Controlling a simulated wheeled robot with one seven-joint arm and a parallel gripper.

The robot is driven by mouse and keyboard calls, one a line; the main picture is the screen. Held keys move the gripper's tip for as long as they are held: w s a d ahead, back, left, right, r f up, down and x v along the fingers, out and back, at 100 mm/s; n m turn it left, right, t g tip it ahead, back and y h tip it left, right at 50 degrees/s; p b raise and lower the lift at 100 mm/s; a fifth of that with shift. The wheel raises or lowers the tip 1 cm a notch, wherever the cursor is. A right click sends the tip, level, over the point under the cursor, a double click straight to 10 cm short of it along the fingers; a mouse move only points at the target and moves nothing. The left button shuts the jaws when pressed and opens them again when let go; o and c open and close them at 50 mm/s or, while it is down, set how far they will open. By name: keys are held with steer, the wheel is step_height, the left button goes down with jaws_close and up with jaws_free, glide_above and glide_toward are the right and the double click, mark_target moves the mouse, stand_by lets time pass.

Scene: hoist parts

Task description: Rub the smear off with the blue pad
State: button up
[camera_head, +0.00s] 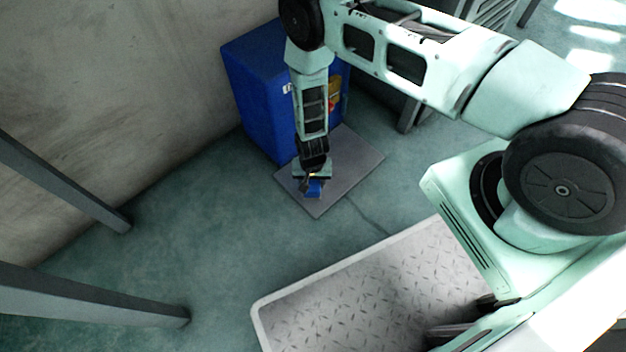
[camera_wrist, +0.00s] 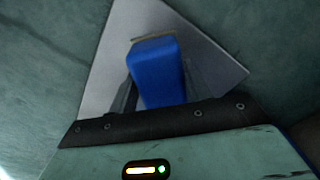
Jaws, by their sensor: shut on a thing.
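The blue pad (camera_head: 314,189) is held in my gripper (camera_head: 313,178), low over a flat grey plate (camera_head: 356,157) on the floor. In the wrist view the pad (camera_wrist: 157,70) sits between the two dark fingers of my gripper (camera_wrist: 157,88), which are shut on it. The grey plate (camera_wrist: 208,62) shows behind and beside the pad there. A thin brownish-grey strip shows along the pad's far end; I cannot tell whether it belongs to the pad. I cannot tell whether the pad touches the plate. No smear can be made out; the pad and gripper hide part of the plate.
A blue cabinet (camera_head: 255,88) stands just behind the plate, against the grey wall (camera_head: 120,70). A light-rimmed tray with a tread-patterned floor (camera_head: 345,300) lies nearer. Grey posts (camera_head: 70,185) slant in at the left. The green floor (camera_head: 200,230) left of the plate is clear.

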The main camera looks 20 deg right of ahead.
steer(key=d, duration=0.2)
steer(key=w+d, duration=0.1)
steer(key=d, duration=0.1)
steer(key=w+d, duration=0.1)
steer(key=d, duration=0.1)
steer(key=shift+d, duration=0.35)
steer(key=shift+w+d+f+b, duration=0.15)
steer(key=shift+w+d, duration=0.3)
steer(key=shift+d, duration=0.85)
steer(key=shift+w+d+r+b, duration=0.15)
steer(key=shift+w+d, duration=0.25)
steer(key=shift+d, duration=0.95)
steer(key=shift+w+d+f+b, duration=0.2)
steer(key=shift+w+d, duration=0.25)
steer(key=shift+d, duration=0.85)
steer(key=shift+w+d+r+b, duration=0.1)
steer(key=shift+w+d+b, duration=0.15)
steer(key=shift+d, duration=0.75)
steer(key=shift+w+d+b, duration=0.15)
steer(key=shift+w+d, duration=0.25)
steer(key=shift+d, duration=0.55)
steer(key=shift+w+d+r+b, duration=0.1)
steer(key=shift+w+d+b, duration=0.15)
steer(key=shift+d, duration=0.75)
step_height(320, 180, up, 5)
steer(key=p, duration=0.4)
steer(key=shift+a, duration=0.1)
